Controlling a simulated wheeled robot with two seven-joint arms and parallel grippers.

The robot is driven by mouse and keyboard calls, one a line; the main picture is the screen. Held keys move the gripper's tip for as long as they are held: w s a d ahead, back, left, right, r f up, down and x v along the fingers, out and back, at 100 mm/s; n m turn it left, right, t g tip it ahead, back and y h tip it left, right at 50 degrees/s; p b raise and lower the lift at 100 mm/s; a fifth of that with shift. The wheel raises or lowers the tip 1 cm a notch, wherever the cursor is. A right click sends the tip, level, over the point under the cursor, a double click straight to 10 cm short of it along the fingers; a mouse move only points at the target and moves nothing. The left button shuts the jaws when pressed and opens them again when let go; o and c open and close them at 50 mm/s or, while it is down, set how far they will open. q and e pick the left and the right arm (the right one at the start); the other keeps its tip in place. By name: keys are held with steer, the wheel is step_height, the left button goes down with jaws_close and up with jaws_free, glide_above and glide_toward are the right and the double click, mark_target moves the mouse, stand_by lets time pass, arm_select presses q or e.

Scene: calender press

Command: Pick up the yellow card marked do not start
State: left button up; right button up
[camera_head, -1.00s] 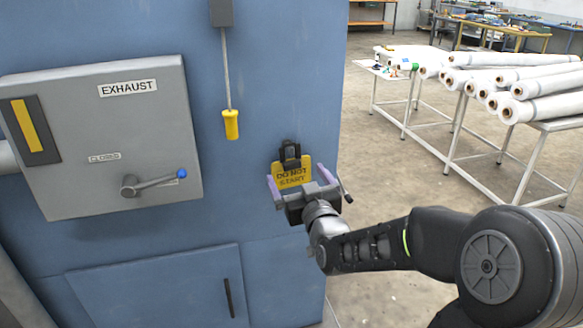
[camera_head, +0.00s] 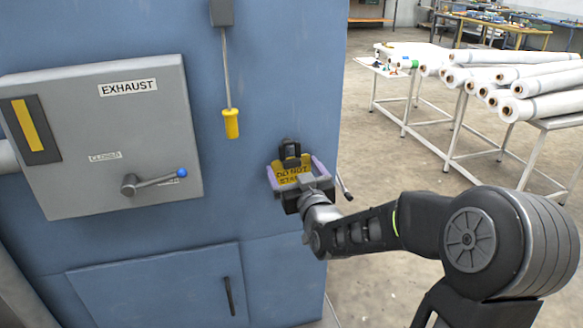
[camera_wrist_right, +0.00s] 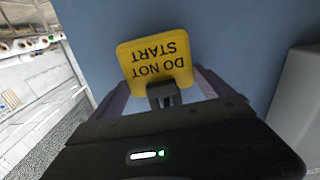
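The yellow card (camera_head: 293,174) marked DO NOT START is at a small black holder (camera_head: 290,149) on the blue cabinet face. It also shows, upside down, in the right wrist view (camera_wrist_right: 155,62). My right gripper (camera_head: 296,176) is at the card with its fingers apart, one on each side. In the right wrist view the purple-grey fingers (camera_wrist_right: 165,90) are spread, and the card extends beyond them. I see no clear finger contact with the card. The gripper body hides the card's lower part in the head view. My left gripper is not in view.
A grey EXHAUST box (camera_head: 105,140) with a blue-knobbed lever (camera_head: 155,182) is on the cabinet (camera_head: 250,90) at left. A yellow pull handle (camera_head: 231,123) hangs above the card. White rolls (camera_head: 530,80) lie on tables at right. The floor between is clear.

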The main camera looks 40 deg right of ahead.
steer(key=c, duration=0.8)
steer(key=shift+r, duration=0.1)
steer(key=shift+r, duration=0.75)
steer(key=b+v, duration=1.3)
steer(key=v, duration=0.5)
steer(key=shift+f, duration=0.15)
